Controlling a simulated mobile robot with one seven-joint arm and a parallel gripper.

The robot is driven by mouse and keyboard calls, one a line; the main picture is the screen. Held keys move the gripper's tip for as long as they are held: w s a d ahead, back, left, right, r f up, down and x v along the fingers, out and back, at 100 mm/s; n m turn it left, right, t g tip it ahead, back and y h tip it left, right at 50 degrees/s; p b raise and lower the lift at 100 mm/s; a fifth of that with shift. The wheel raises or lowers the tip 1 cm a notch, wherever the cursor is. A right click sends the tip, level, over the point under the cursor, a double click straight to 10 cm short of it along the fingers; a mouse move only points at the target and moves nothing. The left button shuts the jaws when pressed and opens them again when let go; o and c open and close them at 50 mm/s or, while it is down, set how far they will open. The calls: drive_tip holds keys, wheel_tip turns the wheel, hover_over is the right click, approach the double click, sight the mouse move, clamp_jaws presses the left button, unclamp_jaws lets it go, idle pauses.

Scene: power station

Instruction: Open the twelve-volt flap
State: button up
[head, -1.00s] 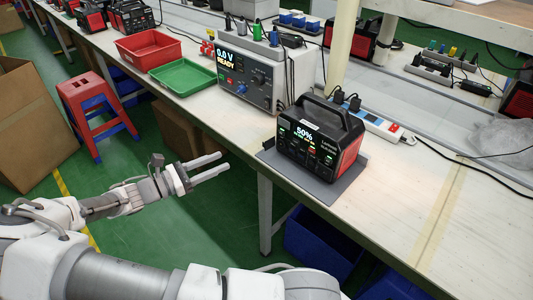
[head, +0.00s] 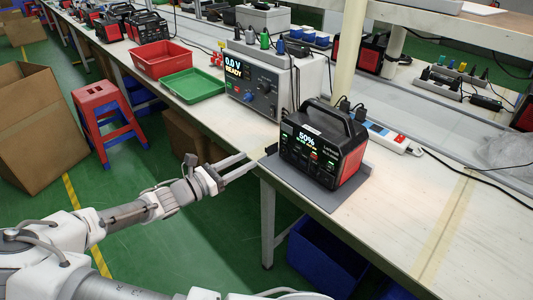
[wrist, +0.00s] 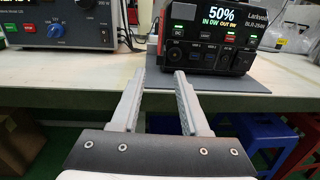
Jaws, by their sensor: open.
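The black and red power station (head: 322,146) stands upright on a grey mat (head: 318,192) near the front edge of the bench. Its lit screen reads 50%, and its front panel with ports and small covers faces my arm. It also shows in the wrist view (wrist: 215,38), beyond and above the fingers. I cannot tell which cover is the twelve-volt flap. My gripper (head: 248,163) is open and empty, left of the mat and apart from the power station. In the wrist view the two parallel fingers (wrist: 164,82) point toward the bench edge.
A grey power supply (head: 262,84) stands left of the power station. A green tray (head: 190,86) and a red tray (head: 160,60) lie further left. A white power strip (head: 392,136) is behind. A red stool (head: 98,108) and blue bins (head: 322,252) are on the floor.

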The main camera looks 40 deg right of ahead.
sight(266, 150)
drive_tip(key=d+b, duration=0.1)
drive_tip(key=d, duration=0.7)
drive_tip(key=shift+d+b, duration=0.3)
drive_tip(key=shift+b, duration=0.1)
clamp_jaws()
